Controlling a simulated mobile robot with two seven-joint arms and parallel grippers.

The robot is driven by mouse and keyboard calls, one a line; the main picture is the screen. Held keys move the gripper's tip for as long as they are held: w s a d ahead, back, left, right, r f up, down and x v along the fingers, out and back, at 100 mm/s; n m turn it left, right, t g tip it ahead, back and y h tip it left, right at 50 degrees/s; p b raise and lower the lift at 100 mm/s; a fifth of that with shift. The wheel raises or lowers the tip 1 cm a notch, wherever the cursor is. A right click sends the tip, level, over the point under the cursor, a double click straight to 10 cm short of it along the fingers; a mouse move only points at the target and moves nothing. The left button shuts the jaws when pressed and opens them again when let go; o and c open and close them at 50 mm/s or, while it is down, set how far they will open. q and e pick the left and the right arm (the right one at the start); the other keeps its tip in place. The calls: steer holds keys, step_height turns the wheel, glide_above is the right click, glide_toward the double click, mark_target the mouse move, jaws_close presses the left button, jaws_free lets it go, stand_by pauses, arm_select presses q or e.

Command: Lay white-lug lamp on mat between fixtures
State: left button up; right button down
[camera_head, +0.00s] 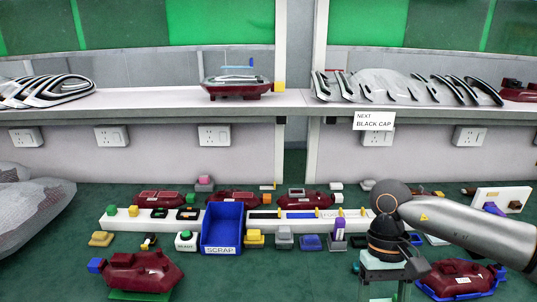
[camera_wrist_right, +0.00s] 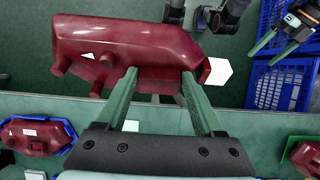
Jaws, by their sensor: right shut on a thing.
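My right gripper (camera_wrist_right: 158,82) is shut on the dark red white-lug lamp (camera_wrist_right: 105,42), seen large in the right wrist view. Its white lug (camera_wrist_right: 217,71) sticks out just right of the fingers. In the head view the right gripper (camera_head: 384,292) points down at the bottom edge; its fingertips and the held lamp are not seen there. One fixture is blue (camera_head: 487,290) and holds a red lamp; the other is green (camera_head: 140,295) and holds a blue-lug lamp (camera_head: 140,270). The mat is not clearly visible. My left gripper (camera_wrist_right: 262,56) is open and empty in the wrist view.
A blue SCRAP bin (camera_head: 222,228) stands on the green bench amid small coloured blocks. Several red lamps lie behind it. A card (camera_head: 374,121) reads "NEXT BLACK CAP". A blue basket (camera_wrist_right: 300,85) is at the wrist view's right. Bench between the two fixtures looks clear.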

steer(key=r+p, duration=0.2)
steer(key=s+r+p, duration=0.1)
steer(key=r+p, duration=0.1)
steer(key=shift+s+r, duration=0.15)
steer(key=shift+r, duration=0.25)
arm_select(q)
steer(key=r, duration=0.2)
steer(key=a+r, duration=0.1)
steer(key=shift+s+r, duration=0.35)
steer(key=shift+s, duration=0.05)
arm_select(e)
steer(key=shift+f, duration=0.1)
